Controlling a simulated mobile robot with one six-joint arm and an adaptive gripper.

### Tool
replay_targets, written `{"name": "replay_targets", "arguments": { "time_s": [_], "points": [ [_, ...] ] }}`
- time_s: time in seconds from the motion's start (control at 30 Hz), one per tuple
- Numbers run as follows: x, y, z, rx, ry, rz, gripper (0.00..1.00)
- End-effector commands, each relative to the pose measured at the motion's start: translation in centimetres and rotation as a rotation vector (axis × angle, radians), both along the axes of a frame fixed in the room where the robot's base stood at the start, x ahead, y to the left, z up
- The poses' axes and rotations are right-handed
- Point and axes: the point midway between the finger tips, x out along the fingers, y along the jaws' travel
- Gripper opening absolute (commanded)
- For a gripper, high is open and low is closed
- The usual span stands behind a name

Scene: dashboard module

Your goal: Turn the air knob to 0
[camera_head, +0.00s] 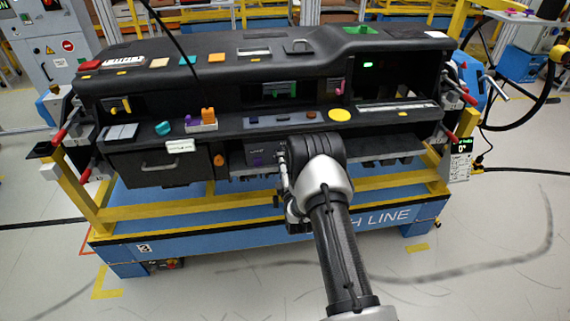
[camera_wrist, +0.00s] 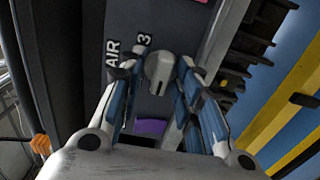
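The air knob (camera_wrist: 158,72) is a grey rounded knob with a dark pointer line, on a dark panel in the wrist view. White lettering "AIR" and a "3" stand beside it. My gripper (camera_wrist: 157,70) is open, with one finger on each side of the knob. A gap seems to show between fingers and knob; contact cannot be told. In the head view my gripper (camera_head: 287,170) is at the front of the dashboard's lower middle, partly covered by my wrist. The knob is hidden there.
A purple part (camera_wrist: 152,127) shows below the knob. The dashboard (camera_head: 230,85) carries several coloured parts on its ledges. A drawer with a handle (camera_head: 160,166) is left of my gripper. A yellow frame rail (camera_head: 180,213) runs below. Floor in front is clear.

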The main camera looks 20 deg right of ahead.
Motion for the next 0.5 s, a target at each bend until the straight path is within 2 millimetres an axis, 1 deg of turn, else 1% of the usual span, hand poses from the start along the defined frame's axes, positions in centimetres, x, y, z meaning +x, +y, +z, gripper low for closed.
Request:
{"name": "replay_targets", "arguments": {
  "time_s": [0.23, 0.33, 0.43, 0.5],
  "points": [
    [0.0, 0.0, -0.1, 0.002, 0.002, 0.000, 0.33],
    [-0.4, 0.1, -0.1, 0.002, 0.002, 0.000, 0.33],
    [-1.4, 0.4, -0.2, 0.002, 0.004, 0.000, 0.33],
    [-2.7, 0.8, -0.2, 0.003, 0.005, 0.000, 0.33]
  ]
}}
